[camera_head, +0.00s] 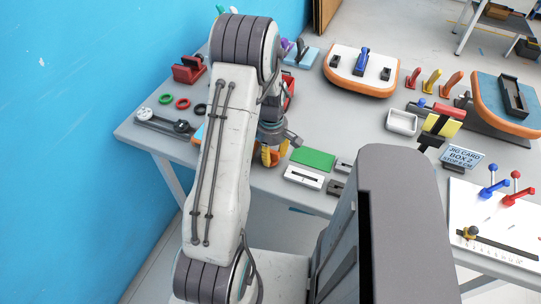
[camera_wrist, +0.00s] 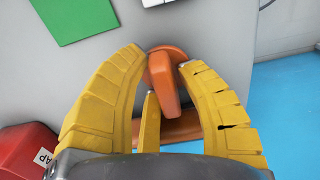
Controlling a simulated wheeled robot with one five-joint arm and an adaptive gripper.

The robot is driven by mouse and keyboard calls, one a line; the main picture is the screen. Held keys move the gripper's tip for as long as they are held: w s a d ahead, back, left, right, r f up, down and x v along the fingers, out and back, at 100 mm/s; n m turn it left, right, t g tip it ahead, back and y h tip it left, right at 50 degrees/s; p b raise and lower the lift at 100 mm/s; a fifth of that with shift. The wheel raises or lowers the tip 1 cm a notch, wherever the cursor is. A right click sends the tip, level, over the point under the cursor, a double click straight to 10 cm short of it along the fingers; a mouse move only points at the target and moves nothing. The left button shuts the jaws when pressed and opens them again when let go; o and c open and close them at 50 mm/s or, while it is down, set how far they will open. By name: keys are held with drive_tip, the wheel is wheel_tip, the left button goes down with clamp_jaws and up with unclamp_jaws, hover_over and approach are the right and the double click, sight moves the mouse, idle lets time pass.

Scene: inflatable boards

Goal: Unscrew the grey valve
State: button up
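My gripper (camera_wrist: 162,62) has yellow segmented fingers, spread on either side of an orange knob with a tab (camera_wrist: 166,84) in the wrist view. Gaps show between the tab and the outer fingers, and a thinner yellow finger is close to the tab's left side. An orange base (camera_wrist: 178,128) lies under the knob, partly hidden by the fingers. In the head view my gripper (camera_head: 268,158) is low at the table's near edge, partly hidden behind my arm. I cannot make out a grey valve with certainty in either view.
The grey table (camera_head: 330,125) holds a green card (camera_head: 313,158), a white slotted block (camera_head: 303,177) and a white tray (camera_head: 401,122). Two orange-rimmed boards (camera_head: 345,85) lie farther back. A red block (camera_wrist: 24,152) is at lower left in the wrist view. A blue wall stands left.

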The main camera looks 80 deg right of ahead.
drive_tip(key=shift+o, duration=0.3)
clamp_jaws()
idle(0.3)
